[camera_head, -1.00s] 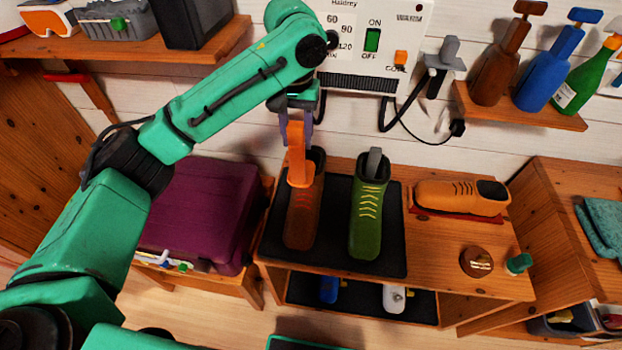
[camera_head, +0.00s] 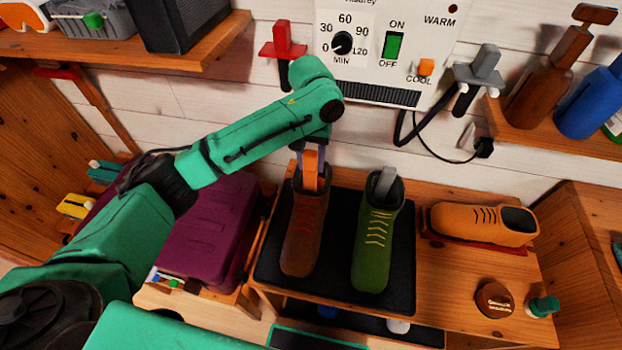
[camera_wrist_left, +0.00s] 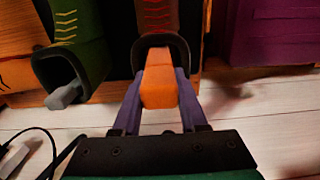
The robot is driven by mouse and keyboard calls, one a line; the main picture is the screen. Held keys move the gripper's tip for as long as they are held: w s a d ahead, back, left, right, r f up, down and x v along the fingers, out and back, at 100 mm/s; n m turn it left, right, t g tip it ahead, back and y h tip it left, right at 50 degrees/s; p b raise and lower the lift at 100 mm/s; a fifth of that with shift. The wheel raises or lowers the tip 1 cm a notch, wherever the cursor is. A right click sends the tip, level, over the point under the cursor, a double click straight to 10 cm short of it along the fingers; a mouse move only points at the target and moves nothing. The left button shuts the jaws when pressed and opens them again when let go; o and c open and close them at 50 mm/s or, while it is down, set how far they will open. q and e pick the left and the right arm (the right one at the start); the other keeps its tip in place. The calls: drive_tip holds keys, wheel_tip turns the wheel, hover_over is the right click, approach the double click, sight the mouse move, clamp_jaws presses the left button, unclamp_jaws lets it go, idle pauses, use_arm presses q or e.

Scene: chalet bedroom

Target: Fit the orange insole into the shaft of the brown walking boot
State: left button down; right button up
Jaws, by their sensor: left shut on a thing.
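The brown walking boot (camera_head: 301,240) stands on the black mat (camera_head: 334,262), its shaft opening toward the wall. The orange insole (camera_head: 311,172) stands upright with its lower part inside the shaft; its upper part shows above the rim. In the left wrist view the insole (camera_wrist_left: 160,82) runs into the boot's dark opening (camera_wrist_left: 160,40). My left gripper (camera_head: 311,160) is above the boot, shut on the insole's upper end, with its purple fingers on both sides. How deep the insole's hidden end sits cannot be seen. My right gripper is not in view.
A green boot (camera_head: 374,245) with a grey insole (camera_head: 385,180) stands just right of the brown boot. An orange shoe (camera_head: 480,223) lies farther right. A purple case (camera_head: 205,230) is at the left. The dryer box (camera_head: 385,50) hangs on the wall behind.

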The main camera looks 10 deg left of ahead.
sight(311, 151)
use_arm(q)
wheel_tip(311, 151, down, 2)
drive_tip(key=shift+s+f, duration=0.1)
drive_tip(key=shift+f, duration=0.05)
wheel_tip(311, 151, down, 5)
drive_tip(key=shift+r, duration=0.15)
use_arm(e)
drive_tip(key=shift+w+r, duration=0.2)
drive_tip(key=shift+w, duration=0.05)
use_arm(q)
drive_tip(key=c, duration=0.7)
unclamp_jaws()
drive_tip(key=shift+c, duration=0.2)
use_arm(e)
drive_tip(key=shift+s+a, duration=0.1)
use_arm(q)
wheel_tip(311, 151, up, 12)
drive_tip(key=shift+r, duration=0.1)
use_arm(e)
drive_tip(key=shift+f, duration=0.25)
